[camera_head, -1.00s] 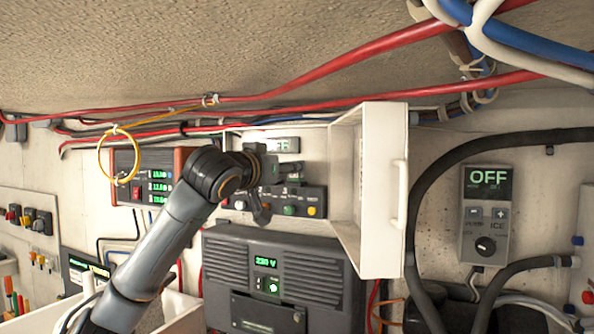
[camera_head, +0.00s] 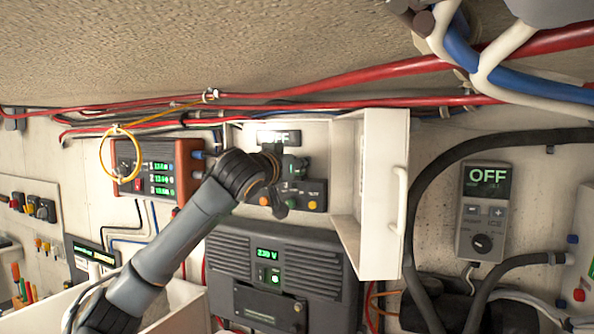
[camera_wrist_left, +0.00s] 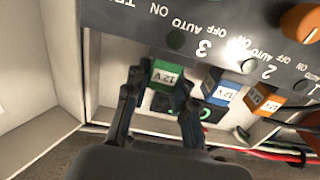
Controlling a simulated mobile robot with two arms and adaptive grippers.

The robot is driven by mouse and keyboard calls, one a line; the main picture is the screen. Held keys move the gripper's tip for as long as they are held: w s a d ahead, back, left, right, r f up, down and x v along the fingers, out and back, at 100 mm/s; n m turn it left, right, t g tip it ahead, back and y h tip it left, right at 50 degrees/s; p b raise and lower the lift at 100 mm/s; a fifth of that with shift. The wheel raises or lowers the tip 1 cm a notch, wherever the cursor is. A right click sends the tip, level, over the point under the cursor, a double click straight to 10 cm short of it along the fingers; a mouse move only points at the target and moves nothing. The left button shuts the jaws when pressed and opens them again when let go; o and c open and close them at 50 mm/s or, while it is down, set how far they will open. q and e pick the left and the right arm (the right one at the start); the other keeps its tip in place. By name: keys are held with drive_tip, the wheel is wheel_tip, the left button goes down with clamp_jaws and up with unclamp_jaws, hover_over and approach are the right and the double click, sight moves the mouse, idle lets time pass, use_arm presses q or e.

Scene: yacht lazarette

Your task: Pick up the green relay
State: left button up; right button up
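The green relay (camera_wrist_left: 165,75), labelled 12 V, sits under the edge of a dark control panel in the left wrist view. My left gripper (camera_wrist_left: 162,100) has its two fingers apart, one on each side of the relay's near end. I cannot tell whether either finger touches it. A blue relay (camera_wrist_left: 222,88) and an orange relay (camera_wrist_left: 263,100) sit to its right. In the head view my left gripper (camera_head: 285,190) is in front of the panel inside the white box, and I cannot make out the relay there. My right gripper is not in view.
The white box's open door (camera_head: 383,195) stands out to the right of the gripper. A grey 230 V unit (camera_head: 280,275) is below. A red-ended meter (camera_head: 158,170) and a yellow cable loop (camera_head: 120,155) are to the left. Red cables (camera_head: 330,80) run above.

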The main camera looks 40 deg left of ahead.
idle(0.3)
use_arm(q)
drive_tip(key=shift+s+r+b, duration=0.1)
drive_tip(key=shift+r+b, duration=0.4)
drive_tip(key=shift+r, duration=0.25)
drive_tip(key=b+v, duration=0.6)
drive_tip(key=v, duration=1.1)
drive_tip(key=shift+s, duration=0.4)
